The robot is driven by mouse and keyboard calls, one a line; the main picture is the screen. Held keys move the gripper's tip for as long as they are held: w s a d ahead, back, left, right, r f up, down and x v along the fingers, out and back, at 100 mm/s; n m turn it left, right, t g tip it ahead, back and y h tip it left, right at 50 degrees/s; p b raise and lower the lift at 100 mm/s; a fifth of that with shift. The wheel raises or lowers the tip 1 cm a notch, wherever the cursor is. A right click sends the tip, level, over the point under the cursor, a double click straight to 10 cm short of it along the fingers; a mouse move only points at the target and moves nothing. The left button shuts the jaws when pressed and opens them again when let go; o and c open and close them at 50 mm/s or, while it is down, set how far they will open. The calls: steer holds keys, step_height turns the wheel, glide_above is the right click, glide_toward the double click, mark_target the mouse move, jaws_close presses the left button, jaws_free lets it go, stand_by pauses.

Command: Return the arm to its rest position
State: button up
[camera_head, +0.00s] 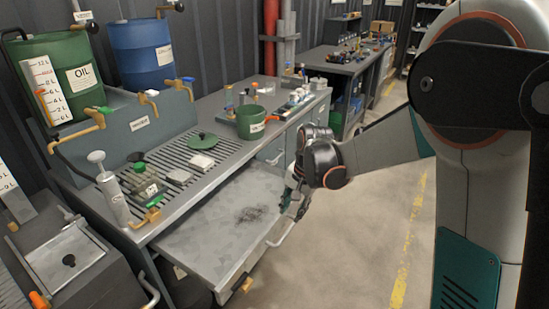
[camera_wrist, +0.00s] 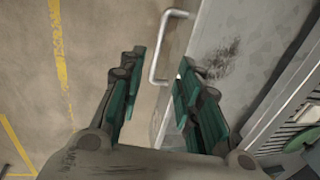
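My gripper (camera_head: 291,200) hangs at the end of my arm beside the front edge of the pulled-out drawer (camera_head: 205,225). In the wrist view my gripper (camera_wrist: 160,72) has its two green-padded fingers spread wide, with nothing held between them. The drawer's metal bar handle (camera_wrist: 154,58) shows through the gap between the fingers, seemingly beyond them; contact cannot be told. In the head view the same handle (camera_head: 284,232) sits at the drawer front. My arm (camera_head: 385,140) reaches from the right side across the floor.
The drawer is grey and empty except for a dark smudge (camera_head: 251,213). Above it a workbench carries a green pot (camera_head: 251,123), a green funnel-like lid (camera_head: 202,141) and small items. Oil (camera_head: 58,75) and blue (camera_head: 143,52) drums stand behind. Floor (camera_head: 365,235) on the right is clear.

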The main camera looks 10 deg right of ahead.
steer(key=s+d+r+n+t, duration=0.2)
steer(key=s+d+r+n, duration=0.1)
steer(key=s+r, duration=0.75)
steer(key=s+d+r+n+t+h, duration=0.1)
steer(key=s+d+n+t, duration=0.1)
steer(key=s, duration=0.5)
steer(key=s+d+r+n+t, duration=0.1)
steer(key=s+r+n, duration=0.1)
steer(key=s, duration=0.5)
steer(key=shift+s+d+n+t+h, duration=0.2)
steer(key=shift+d+n+t+h, duration=0.1)
steer(key=shift+d+t+h, duration=0.1)
